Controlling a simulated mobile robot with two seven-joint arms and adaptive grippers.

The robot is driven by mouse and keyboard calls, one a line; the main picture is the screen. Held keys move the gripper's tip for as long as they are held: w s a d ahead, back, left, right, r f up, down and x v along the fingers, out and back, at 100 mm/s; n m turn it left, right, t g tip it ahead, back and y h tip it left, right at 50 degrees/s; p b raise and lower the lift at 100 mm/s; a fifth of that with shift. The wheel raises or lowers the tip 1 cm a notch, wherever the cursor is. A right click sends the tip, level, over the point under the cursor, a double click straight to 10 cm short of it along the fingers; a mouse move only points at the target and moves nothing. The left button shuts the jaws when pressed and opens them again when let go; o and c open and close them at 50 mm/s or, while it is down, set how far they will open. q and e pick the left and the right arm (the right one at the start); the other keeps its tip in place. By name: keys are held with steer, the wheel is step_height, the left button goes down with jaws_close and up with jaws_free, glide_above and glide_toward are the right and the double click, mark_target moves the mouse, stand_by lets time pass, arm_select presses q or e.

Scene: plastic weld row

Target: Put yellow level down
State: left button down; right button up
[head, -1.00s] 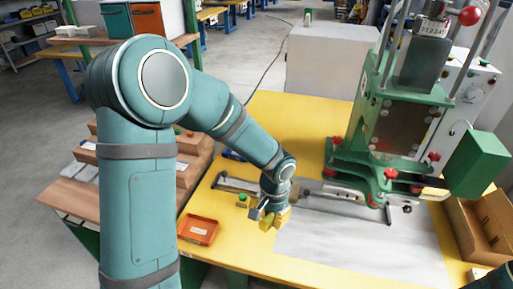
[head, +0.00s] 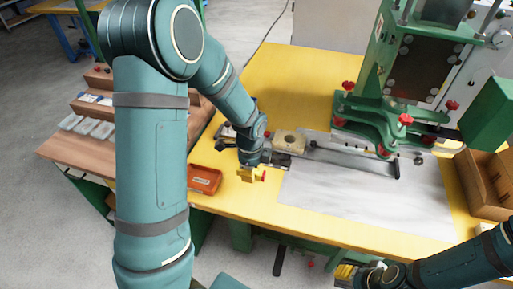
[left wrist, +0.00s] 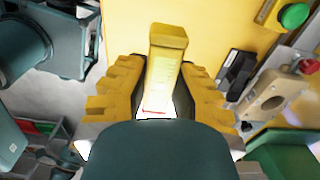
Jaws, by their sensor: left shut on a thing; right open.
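The yellow level (left wrist: 166,62) is a bar held upright in the picture between the yellow stepped fingers of my left gripper (left wrist: 160,98) in the left wrist view. Its near end is hidden by the gripper body. In the head view my left gripper (head: 249,174) is shut on it over the front left of the yellow table (head: 300,75), just right of the orange tray; the level is too small there to separate from the fingers. I cannot tell whether it touches the table. My right gripper (head: 348,273) is open at the bottom right, by the table's front edge.
The orange tray (head: 205,180) sits at the table's front left corner. A beige block with a hole (head: 289,143) lies on a metal rail behind my left gripper. A green press (head: 385,120) stands at the back right. The grey sheet (head: 350,205) is bare.

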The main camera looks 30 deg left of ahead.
mark_target(251, 193)
arm_select(q)
step_height(251, 193, down, 10)
steer(key=shift+r+b, duration=0.15)
steer(key=shift+b, duration=1.1)
steer(key=c, duration=0.9)
jaws_free()
steer(key=shift+c, duration=0.2)
step_height(251, 193, up, 12)
steer(key=p, duration=0.3)
